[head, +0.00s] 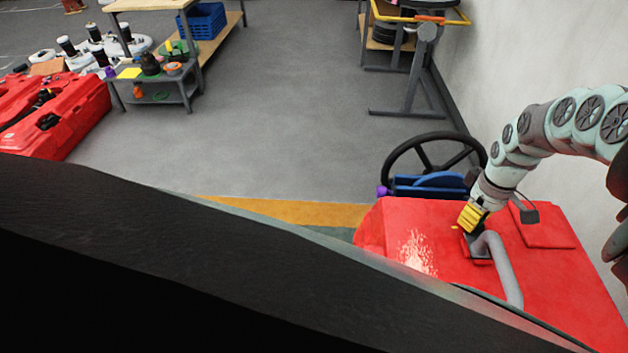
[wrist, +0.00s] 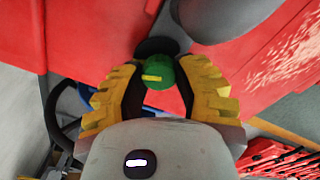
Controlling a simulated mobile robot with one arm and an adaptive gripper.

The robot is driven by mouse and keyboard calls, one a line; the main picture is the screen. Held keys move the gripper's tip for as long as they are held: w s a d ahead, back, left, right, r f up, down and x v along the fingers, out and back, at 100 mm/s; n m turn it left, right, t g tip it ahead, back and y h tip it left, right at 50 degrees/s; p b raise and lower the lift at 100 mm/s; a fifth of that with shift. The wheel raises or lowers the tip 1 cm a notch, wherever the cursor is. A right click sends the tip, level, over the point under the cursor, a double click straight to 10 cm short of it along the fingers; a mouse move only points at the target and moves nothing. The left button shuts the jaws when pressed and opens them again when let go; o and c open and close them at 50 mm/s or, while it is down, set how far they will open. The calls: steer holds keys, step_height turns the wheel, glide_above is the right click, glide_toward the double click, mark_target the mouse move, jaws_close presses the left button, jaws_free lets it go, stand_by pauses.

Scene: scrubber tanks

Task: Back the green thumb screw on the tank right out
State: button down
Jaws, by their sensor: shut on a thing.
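The green thumb screw (wrist: 160,74) shows in the wrist view between the two yellow-and-black fingers of my gripper (wrist: 156,88). A yellow mark lies across its face. My gripper is shut on it, with a finger on each side. Behind the screw is a dark round part at the red tank (wrist: 95,25). In the head view my gripper (head: 468,226) points down at the top of the red tank (head: 395,225), next to a bent grey pipe. The screw is hidden there by the gripper.
The grey pipe (head: 505,265) rises from the tank close beside my gripper. A black steering wheel (head: 433,150) and a blue part stand just behind the tank. The white wall (head: 540,60) is close on the right. Open grey floor lies beyond, with a cart (head: 155,85) at the back left.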

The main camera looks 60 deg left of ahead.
steer(key=shift+n, duration=1.9)
steer(key=c, duration=0.9)
jaws_free()
steer(key=shift+s+a, duration=0.1)
step_height(320, 180, up, 5)
steer(key=shift+r, duration=1.25)
